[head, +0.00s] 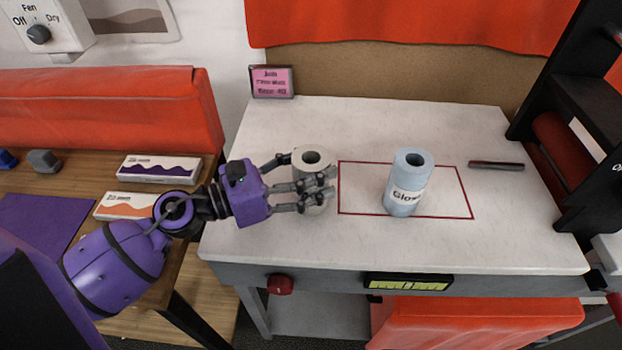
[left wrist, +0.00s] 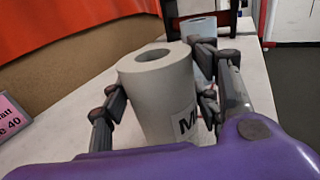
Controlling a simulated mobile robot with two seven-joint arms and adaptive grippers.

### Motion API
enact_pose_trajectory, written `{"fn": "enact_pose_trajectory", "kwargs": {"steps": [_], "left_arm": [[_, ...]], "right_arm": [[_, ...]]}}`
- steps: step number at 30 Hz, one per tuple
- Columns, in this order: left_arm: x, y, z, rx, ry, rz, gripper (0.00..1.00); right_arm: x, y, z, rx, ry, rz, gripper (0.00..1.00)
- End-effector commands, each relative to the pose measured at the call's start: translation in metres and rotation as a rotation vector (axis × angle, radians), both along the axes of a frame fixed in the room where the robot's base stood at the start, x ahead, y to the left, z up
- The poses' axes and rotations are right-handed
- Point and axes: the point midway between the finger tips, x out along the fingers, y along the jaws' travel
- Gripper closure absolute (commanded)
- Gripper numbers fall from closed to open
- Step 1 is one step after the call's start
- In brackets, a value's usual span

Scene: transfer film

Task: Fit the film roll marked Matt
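A whitish film roll (head: 312,160) stands upright on the left part of the white table, left of the red outline. In the left wrist view the same roll (left wrist: 160,90) shows a dark "M" on its label; the rest of the label is hidden by a finger. My left gripper (head: 305,178) has its fingers on both sides of this roll and looks shut on it. A light blue roll (head: 405,190) marked "Gloss" stands upright inside the red outline; part of it shows behind my fingers in the left wrist view (left wrist: 197,28). My right gripper is not in view.
A pink sign (head: 272,81) stands at the table's back left; in the wrist view it reads partly "att" and "40". A dark bar (head: 497,165) lies at the right. A black machine (head: 570,110) with a red roller bounds the right side. Boxes (head: 158,169) lie on the left bench.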

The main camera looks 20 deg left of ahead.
Motion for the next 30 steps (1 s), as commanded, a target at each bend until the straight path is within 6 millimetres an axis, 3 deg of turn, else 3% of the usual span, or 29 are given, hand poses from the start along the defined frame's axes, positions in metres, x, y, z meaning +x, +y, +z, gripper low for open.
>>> {"fn": "enact_pose_trajectory", "kwargs": {"steps": [1, 9, 17, 22, 26, 30], "left_arm": [[0.000, 0.000, 0.000, 0.000, 0.000, 0.000, 0.55], [0.000, 0.000, 0.001, -0.001, -0.002, 0.000, 0.89], [0.000, 0.000, 0.003, 0.000, -0.003, 0.000, 0.89], [0.000, 0.000, 0.015, 0.001, -0.006, -0.002, 0.89], [0.000, 0.000, 0.039, 0.004, -0.010, -0.003, 0.89], [-0.025, -0.015, 0.077, 0.006, -0.016, -0.007, 0.89]], "right_arm": [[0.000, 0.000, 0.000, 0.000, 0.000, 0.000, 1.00], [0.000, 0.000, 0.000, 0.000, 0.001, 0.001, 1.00], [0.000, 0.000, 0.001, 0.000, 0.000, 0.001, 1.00], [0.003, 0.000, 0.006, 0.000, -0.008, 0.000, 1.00], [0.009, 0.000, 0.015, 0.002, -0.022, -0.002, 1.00], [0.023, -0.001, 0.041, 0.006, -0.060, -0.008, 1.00]]}}
